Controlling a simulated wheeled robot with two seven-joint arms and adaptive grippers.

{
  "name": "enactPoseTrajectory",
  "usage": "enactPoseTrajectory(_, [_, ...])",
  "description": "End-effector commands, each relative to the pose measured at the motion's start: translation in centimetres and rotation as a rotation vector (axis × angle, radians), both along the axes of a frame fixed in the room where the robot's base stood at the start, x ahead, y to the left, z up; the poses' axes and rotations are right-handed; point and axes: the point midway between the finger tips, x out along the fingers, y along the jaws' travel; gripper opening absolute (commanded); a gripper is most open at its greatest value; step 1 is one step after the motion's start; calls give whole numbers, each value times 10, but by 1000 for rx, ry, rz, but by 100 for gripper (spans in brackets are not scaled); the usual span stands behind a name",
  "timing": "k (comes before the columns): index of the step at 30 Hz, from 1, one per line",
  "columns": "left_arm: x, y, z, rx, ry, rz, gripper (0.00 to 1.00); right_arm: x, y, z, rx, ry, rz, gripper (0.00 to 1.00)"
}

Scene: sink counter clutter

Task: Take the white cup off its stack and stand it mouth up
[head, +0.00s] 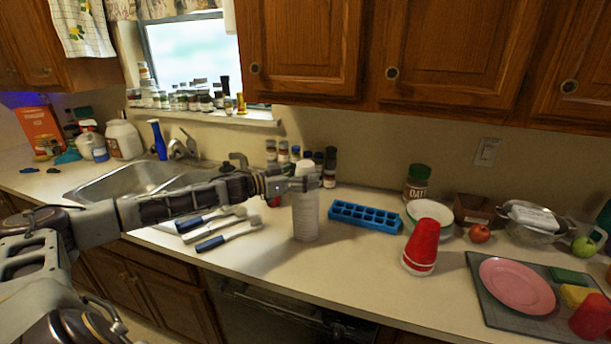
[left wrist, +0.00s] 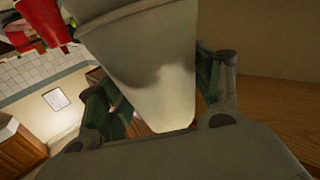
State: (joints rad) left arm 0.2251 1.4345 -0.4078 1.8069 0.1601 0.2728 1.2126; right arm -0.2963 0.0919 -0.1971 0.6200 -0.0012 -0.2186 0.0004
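The stack of white cups (head: 305,218) stands on the counter in the middle of the head view, mouths down. The top white cup (head: 305,167) shows above my left gripper (head: 303,184), which reaches in from the left with its fingers around it. In the left wrist view the white cup (left wrist: 150,70) fills the space between the fingers of my left gripper (left wrist: 165,95). The fingers lie close along both sides; whether they press on it cannot be told. I cannot see whether the cup is apart from the stack. My right gripper is out of view.
A blue ice tray (head: 365,215) lies right of the stack, with a red cup stack (head: 421,248) beyond it. Blue-handled brushes (head: 228,236) lie to the left, near the sink (head: 140,180). Spice jars (head: 329,167) stand behind. The counter in front of the stack is clear.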

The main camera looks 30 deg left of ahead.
Motion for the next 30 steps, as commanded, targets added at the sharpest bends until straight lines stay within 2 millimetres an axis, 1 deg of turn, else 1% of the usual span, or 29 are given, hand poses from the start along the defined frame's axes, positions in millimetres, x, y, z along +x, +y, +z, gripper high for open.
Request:
enactPoseTrajectory(11, [0,0,0,0,0,0,57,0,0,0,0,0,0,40])
enactPoseTrajectory(17, [0,0,5,2,-1,0,57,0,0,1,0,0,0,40])
enactPoseTrajectory(23, [0,0,20,2,-2,-1,57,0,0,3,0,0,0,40])
enactPoseTrajectory(30, [0,0,47,3,-3,0,57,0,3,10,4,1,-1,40])
